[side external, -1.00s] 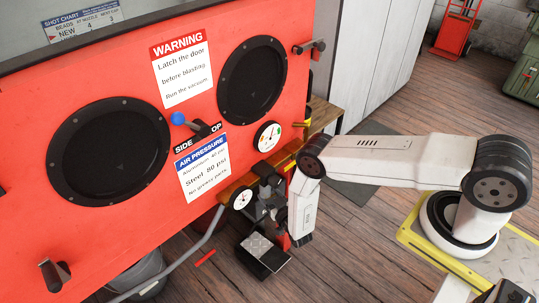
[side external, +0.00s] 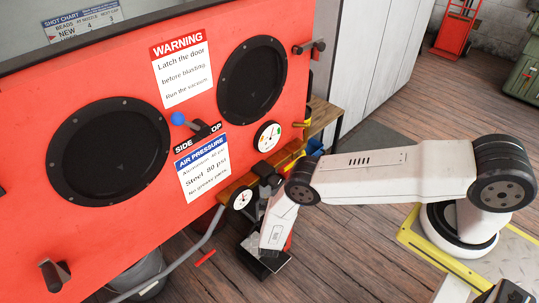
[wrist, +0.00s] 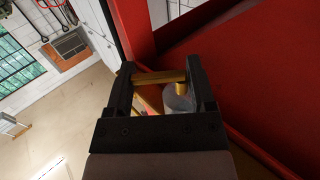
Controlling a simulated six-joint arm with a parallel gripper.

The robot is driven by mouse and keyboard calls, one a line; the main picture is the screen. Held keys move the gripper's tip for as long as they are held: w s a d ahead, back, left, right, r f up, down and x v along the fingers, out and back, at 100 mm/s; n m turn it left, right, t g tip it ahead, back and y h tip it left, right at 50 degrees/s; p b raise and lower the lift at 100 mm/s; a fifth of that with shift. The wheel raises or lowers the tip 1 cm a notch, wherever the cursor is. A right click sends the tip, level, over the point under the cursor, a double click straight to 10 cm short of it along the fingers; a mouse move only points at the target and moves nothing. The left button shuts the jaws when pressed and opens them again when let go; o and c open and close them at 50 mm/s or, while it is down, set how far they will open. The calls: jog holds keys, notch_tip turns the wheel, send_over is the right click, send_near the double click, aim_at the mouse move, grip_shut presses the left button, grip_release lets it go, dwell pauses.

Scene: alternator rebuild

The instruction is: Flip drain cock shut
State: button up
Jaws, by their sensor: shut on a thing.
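The brass drain cock (wrist: 160,77) shows in the wrist view as a bar spanning the gap between my fingers. My gripper (wrist: 160,72) is shut on it, with one black finger at each end of the bar. A clear, greyish bowl (wrist: 178,98) sits beside the right finger, with a brass piece at its end by the bar. In the side view my wrist link hangs low beside the red cabinet, and the fingers and the drain cock cannot be made out there.
The red blast cabinet (side external: 85,225) fills the left. A pressure gauge (side external: 242,198) and a black regulator (side external: 267,174) sit at its lower edge, close to my arm. A black pedal (side external: 270,266) lies on the floor, partly covered by my wrist link. Open wooden floor (side external: 350,250) lies to the right.

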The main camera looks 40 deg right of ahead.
jog(key=shift+s+a+f+m+g+h, duration=0.1)
jog(key=shift+s+m+g+h, duration=0.1)
jog(key=shift+m+g+h, duration=0.85)
jog(key=shift+s+a+m+g+h, duration=0.15)
jog(key=shift+m+g+h, duration=0.55)
jog(key=shift+g, duration=0.65)
jog(key=shift+s+m+g+h, duration=0.15)
jog(key=shift+m+g+h, duration=0.2)
jog(key=shift+m+g, duration=0.9)
jog(key=o, duration=1.2)
jog(key=shift+w+a+n, duration=0.1)
jog(key=shift+w+n, duration=0.1)
jog(key=shift+n, duration=0.1)
jog(key=shift+w+d+n+t+y, duration=0.1)
jog(key=shift+n+t+y, duration=0.4)
jog(key=shift+t, duration=0.4)
jog(key=shift+d+n+t+y, duration=0.1)
jog(key=shift+n+t+y, duration=0.2)
jog(key=shift+n+t, duration=0.5)
